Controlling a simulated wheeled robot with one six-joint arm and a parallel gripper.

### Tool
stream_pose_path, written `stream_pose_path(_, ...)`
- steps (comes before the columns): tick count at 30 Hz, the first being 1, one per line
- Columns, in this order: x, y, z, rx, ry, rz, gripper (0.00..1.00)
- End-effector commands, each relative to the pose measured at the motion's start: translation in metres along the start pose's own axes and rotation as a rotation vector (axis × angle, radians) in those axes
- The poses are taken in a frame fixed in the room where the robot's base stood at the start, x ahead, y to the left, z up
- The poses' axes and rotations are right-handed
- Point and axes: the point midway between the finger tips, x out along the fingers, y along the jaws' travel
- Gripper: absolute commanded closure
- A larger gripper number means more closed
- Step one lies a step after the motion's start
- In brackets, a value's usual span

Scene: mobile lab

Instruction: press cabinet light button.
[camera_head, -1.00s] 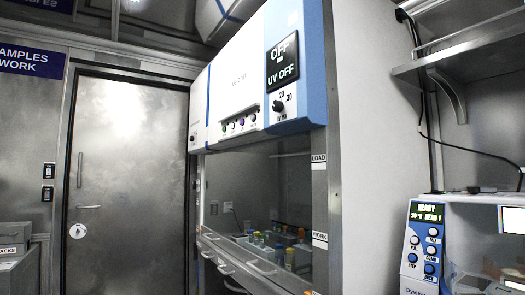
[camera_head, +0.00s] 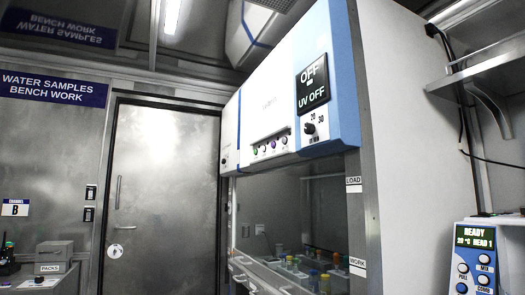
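The safety cabinet (camera_head: 262,110) stands in the middle, with a white and blue upper housing. A row of small coloured buttons sits low on its front panel: a green one (camera_head: 254,151), a purple one (camera_head: 273,144) and others beside them. Which one is the light button is too small to tell. A dark display (camera_head: 312,86) above right reads OFF and UV OFF. A black knob (camera_head: 309,129) sits below it. The glass sash (camera_head: 290,215) shows colourful-capped bottles behind it. My gripper is not in view.
A metal door (camera_head: 160,190) is left of the cabinet. A box marked PACKS (camera_head: 54,252) stands at the lower left.

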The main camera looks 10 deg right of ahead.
Motion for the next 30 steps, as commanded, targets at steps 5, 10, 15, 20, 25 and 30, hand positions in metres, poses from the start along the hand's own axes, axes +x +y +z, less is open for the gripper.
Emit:
stream_pose_path(5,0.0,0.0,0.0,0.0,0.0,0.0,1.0)
stream_pose_path(10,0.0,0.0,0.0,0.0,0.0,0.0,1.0)
stream_pose_path(15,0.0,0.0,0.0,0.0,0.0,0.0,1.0)
stream_pose_path(20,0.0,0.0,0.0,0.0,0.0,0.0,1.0)
stream_pose_path(25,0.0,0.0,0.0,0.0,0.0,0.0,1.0)
stream_pose_path(30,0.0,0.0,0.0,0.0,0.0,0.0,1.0)
